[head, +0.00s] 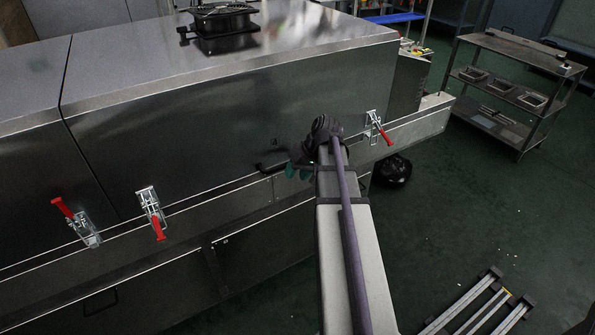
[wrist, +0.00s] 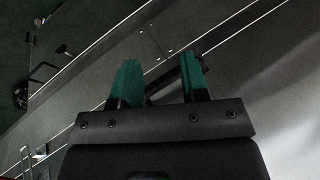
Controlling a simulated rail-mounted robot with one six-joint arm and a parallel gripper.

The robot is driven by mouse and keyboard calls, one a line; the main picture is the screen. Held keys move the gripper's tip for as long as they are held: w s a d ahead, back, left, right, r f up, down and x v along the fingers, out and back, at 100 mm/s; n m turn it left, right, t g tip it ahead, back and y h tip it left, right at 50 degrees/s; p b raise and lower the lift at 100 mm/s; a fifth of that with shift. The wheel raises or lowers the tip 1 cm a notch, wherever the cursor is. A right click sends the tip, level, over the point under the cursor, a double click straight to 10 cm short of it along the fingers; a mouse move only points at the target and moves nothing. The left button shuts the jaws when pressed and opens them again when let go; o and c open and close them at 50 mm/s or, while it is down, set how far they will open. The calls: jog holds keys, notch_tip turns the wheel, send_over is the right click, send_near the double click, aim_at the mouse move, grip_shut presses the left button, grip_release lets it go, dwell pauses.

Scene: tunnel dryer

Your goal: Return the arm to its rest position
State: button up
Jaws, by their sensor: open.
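My gripper (head: 298,168) has teal fingers and is at the far end of my arm, in front of the dryer's steel side panel (head: 215,140). In the wrist view the two teal fingers of my gripper (wrist: 159,75) stand apart with nothing held between them. A black bar handle (wrist: 168,86) on the panel shows behind the gap between the fingers. I cannot tell how far the fingertips are from it. Its left end also shows in the head view (head: 268,164), beside the gripper, which hides the rest.
Red-handled latches sit along the dryer at left (head: 76,222), centre (head: 152,212) and right of my arm (head: 377,128). A ledge (head: 415,118) juts out at right. A shelf rack (head: 515,85) stands back right. A metal frame (head: 480,305) lies lower right.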

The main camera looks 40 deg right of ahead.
jog(key=s+a+r+n+g+h+p, duration=0.1)
jog(key=s+a+p, duration=0.1)
jog(key=a, duration=0.7)
jog(key=s+a+r+n+g+h+p, duration=0.1)
jog(key=s+a+r+p, duration=0.1)
jog(key=a, duration=0.6)
jog(key=s+a+r+n+g+h+p, duration=0.1)
jog(key=s+a+r+p, duration=0.1)
jog(key=a, duration=0.7)
jog(key=shift+s+a+r+n+g+h+p, duration=0.25)
jog(key=shift+s+a+n+g+h+p, duration=0.15)
jog(key=shift+s+p, duration=0.5)
jog(key=shift+s+d, duration=0.1)
jog(key=shift+s, duration=0.05)
